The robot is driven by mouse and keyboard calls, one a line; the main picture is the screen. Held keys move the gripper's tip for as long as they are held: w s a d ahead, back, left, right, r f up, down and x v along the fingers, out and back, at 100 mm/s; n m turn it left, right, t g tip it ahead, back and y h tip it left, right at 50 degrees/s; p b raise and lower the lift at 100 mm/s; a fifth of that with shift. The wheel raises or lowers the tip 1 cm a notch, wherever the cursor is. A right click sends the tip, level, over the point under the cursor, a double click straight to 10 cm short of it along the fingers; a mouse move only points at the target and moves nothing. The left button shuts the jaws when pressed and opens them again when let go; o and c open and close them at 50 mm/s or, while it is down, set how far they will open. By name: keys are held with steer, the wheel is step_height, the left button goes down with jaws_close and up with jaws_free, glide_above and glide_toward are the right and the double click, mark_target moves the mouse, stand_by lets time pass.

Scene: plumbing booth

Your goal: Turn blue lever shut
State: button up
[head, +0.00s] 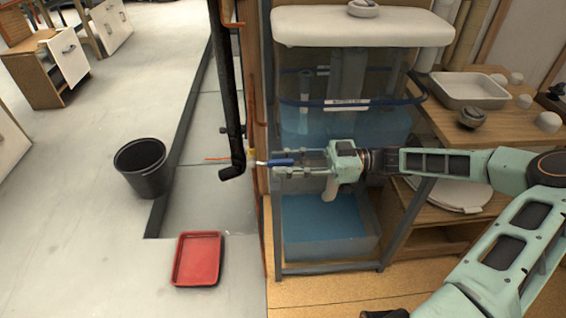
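The blue lever (279,162) sticks out sideways to the right from a small valve on the pipework, beside the wooden post and in front of the clear water tank. It lies roughly level. My gripper (283,164) reaches in from the right. Its fingers are apart, one above and one below the lever's free end in the picture. I see gaps between fingers and lever, but contact in depth cannot be told. The valve body (252,163) is small and partly hidden by the post and black pipe.
A thick black pipe (229,110) hangs left of the lever. The clear tank (330,215) with blue water stands behind my gripper, under a white cistern lid (362,27). A red tray (197,259) and black bucket (142,168) are on the floor. Wooden shelves (445,122) stand right.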

steer(key=d, duration=0.7)
stand_by(0.3)
